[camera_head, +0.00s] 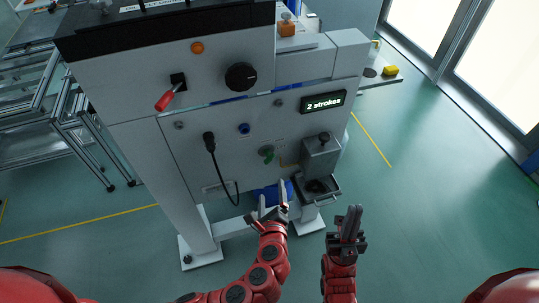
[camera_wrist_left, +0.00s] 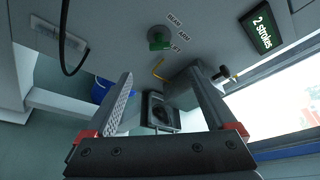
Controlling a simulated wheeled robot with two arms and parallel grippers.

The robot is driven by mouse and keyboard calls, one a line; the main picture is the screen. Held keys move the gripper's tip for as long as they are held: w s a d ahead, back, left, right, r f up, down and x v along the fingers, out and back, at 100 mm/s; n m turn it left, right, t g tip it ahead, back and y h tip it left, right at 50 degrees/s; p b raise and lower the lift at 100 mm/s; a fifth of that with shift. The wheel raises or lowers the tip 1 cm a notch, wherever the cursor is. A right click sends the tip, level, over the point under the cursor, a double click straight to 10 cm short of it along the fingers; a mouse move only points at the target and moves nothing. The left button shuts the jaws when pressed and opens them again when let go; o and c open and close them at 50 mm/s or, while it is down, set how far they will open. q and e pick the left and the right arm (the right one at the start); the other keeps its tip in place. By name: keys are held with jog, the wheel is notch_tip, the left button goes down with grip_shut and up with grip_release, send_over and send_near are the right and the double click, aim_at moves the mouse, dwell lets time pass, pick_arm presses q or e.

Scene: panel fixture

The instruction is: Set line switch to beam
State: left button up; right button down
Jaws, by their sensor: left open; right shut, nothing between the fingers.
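The line switch is a green knob (camera_head: 267,153) on the grey panel's lower front. In the left wrist view the green knob (camera_wrist_left: 158,40) has tilted labels on its right; the top one seems to read BEAM, the middle one ARM, the lowest is hard to read. I cannot tell which label the knob points to. My left gripper (camera_head: 273,200) is open and empty, below the knob and apart from it. In the left wrist view its fingers (camera_wrist_left: 160,76) spread below the knob. My right gripper (camera_head: 349,215) is shut and empty, to the right in front of the fixture.
A metal box with a cup-like holder (camera_head: 318,186) juts out right of the knob. A black cable (camera_head: 222,172) hangs at left. Above are a red lever (camera_head: 166,100), a black dial (camera_head: 241,76) and a display (camera_head: 324,102) reading "2 strokes". Floor at right is clear.

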aim_at(270, 161)
pick_arm(q)
jog(key=p+x, duration=0.2)
jog(key=x, duration=1.3)
jog(key=shift+p, duration=0.3)
jog(key=shift+x, duration=1.05)
jog(key=shift+d, duration=0.1)
